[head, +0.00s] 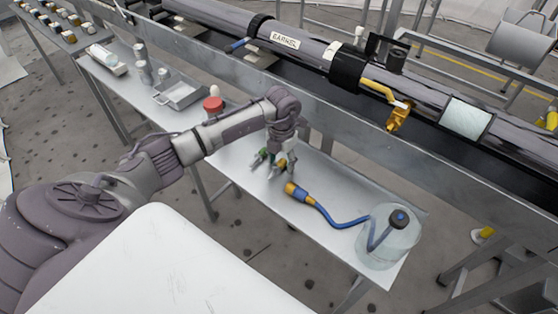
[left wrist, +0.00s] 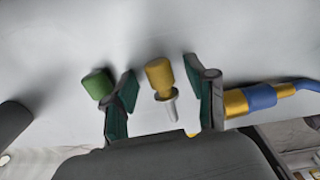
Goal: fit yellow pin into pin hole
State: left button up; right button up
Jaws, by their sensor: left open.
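My left gripper (head: 272,166) is open over the metal side table, with its fingers pointing down. In the left wrist view a yellow pin (left wrist: 159,77) with a thin grey shank lies between the two spread fingers, with a gap showing on each side. A green-headed pin (left wrist: 97,84) is just outside the left finger. In the head view the gripper partly hides both pins. I cannot pick out the pin hole for certain. My right gripper is not in view.
A blue hose with a yellow end (head: 296,191) lies right of the gripper, running to a clear round container (head: 390,245). A red-capped jar (head: 213,107) and metal tray (head: 180,96) stand farther left. The long dark tube assembly (head: 310,50) runs behind the table.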

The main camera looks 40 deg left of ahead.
pick_arm(q)
grip_shut()
jog(key=shift+r, duration=0.1)
